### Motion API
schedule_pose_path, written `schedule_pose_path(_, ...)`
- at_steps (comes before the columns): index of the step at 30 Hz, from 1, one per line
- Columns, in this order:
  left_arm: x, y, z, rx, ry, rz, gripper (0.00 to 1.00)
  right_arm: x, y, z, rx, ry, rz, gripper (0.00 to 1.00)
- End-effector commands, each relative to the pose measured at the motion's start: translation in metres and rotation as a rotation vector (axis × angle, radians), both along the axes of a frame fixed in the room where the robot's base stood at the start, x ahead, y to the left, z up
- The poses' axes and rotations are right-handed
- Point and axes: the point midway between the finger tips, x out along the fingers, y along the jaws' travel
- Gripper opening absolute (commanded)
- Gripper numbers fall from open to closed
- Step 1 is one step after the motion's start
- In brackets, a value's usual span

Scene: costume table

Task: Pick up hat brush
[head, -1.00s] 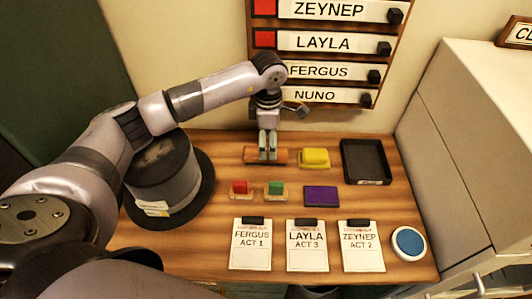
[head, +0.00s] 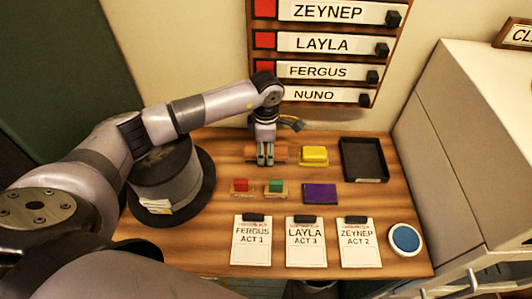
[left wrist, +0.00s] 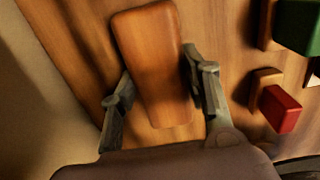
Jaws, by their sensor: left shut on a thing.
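The hat brush shows as a wooden brown block with rounded corners (head: 281,154), lying on the table below the name board. It also fills the middle of the left wrist view (left wrist: 150,45). My left gripper (head: 265,162) reaches down over the middle of the brush and is shut on it, one finger along each long side. The brush appears to be at table height; I cannot tell if it is clear of the wood. The fingers hide its middle in the head view. My right gripper is not in view.
A grey hat (head: 165,180) stands at the left, under my arm. Red (head: 240,186) and green (head: 276,187) blocks sit close in front of the brush. A yellow block (head: 314,155), a purple pad (head: 320,194) and a black tray (head: 345,165) lie to the right. Cards line the front.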

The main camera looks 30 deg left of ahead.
Motion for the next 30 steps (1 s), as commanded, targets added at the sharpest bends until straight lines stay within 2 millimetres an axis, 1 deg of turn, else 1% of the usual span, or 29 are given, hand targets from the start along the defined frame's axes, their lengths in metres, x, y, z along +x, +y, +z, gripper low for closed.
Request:
schedule_pose_path(2, 0.000, 0.000, 0.000, 0.000, 0.000, 0.000, 0.33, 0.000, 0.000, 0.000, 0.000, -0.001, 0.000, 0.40)
schedule_pose_path(12, 0.000, 0.000, 0.000, 0.000, 0.000, 0.000, 0.11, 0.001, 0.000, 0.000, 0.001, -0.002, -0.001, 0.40)
schedule_pose_path(19, 0.000, 0.000, 0.001, 0.000, -0.001, 0.000, 0.11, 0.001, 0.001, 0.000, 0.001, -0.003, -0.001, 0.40)
schedule_pose_path(23, 0.001, 0.000, 0.006, -0.001, -0.003, 0.000, 0.11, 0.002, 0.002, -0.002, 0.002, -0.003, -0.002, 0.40)
schedule_pose_path(26, 0.001, 0.000, 0.015, -0.001, -0.003, 0.001, 0.11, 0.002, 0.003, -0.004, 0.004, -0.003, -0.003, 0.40)
schedule_pose_path(29, 0.001, 0.000, 0.031, -0.001, -0.006, -0.001, 0.11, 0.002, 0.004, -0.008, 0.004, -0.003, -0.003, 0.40)
schedule_pose_path(30, 0.002, 0.000, 0.039, -0.001, -0.007, 0.000, 0.11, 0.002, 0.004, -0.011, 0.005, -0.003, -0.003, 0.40)
